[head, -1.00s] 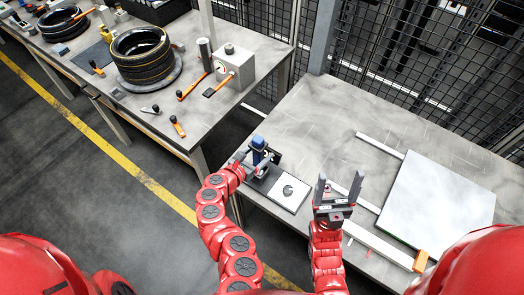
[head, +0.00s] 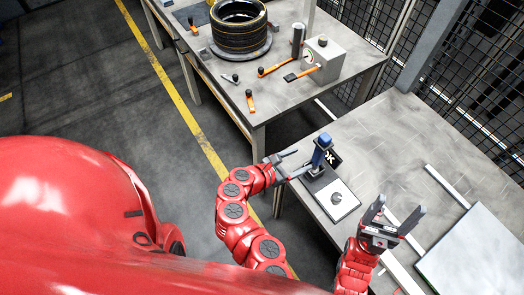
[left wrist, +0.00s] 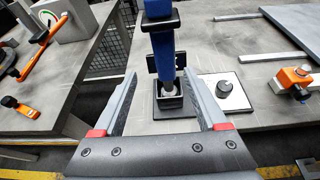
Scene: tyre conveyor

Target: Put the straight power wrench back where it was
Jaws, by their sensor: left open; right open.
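The straight power wrench (head: 321,152), with a blue body, stands upright in a black holder (head: 316,180) near the front left corner of the right table. In the left wrist view the wrench (left wrist: 163,52) shows its lower end in the square socket of the holder (left wrist: 172,104). My left gripper (head: 293,163) is open just left of the wrench, its fingers pointing towards it. In the left wrist view the wrench appears between the fingertips, with nothing clamped. My right gripper (head: 398,211) is open and empty above the right table, right of the holder.
A white plate with a round knob (head: 336,199) lies beside the holder. A large pale panel (head: 480,255) and rails lie further right. The left table carries a tyre (head: 239,25), a grey box (head: 322,60) and several orange-handled tools. Mesh fencing stands behind.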

